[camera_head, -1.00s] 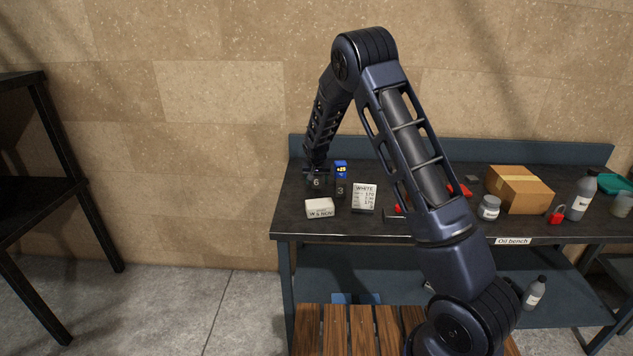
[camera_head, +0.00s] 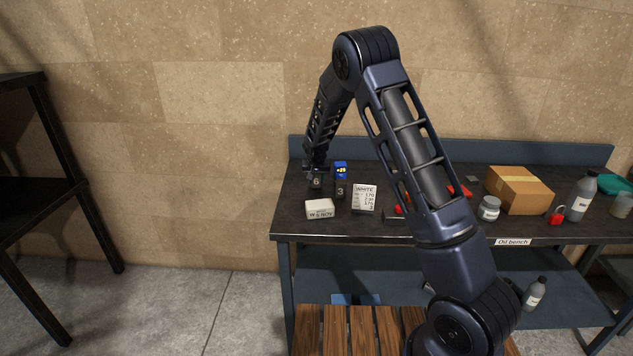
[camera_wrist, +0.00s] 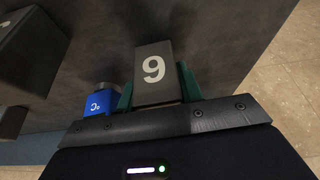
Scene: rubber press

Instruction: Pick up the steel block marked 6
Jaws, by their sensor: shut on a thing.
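The dark steel block marked 6 (camera_head: 316,182) is at the left end of the black bench top. In the wrist view the block (camera_wrist: 154,70) shows its white number upside down, like a 9. My gripper (camera_head: 316,171) comes down from above at the block. In the wrist view its green fingers stand on both sides of the block, shut on it. A dark block marked 3 (camera_head: 340,190) stands just to the right. Whether the held block touches the bench cannot be told.
A small blue device with a yellow display (camera_head: 341,170) stands close to the right of my gripper. A white labelled block (camera_head: 319,208) and a white card (camera_head: 364,198) are in front. A cardboard box (camera_head: 519,190) and bottles stand farther right.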

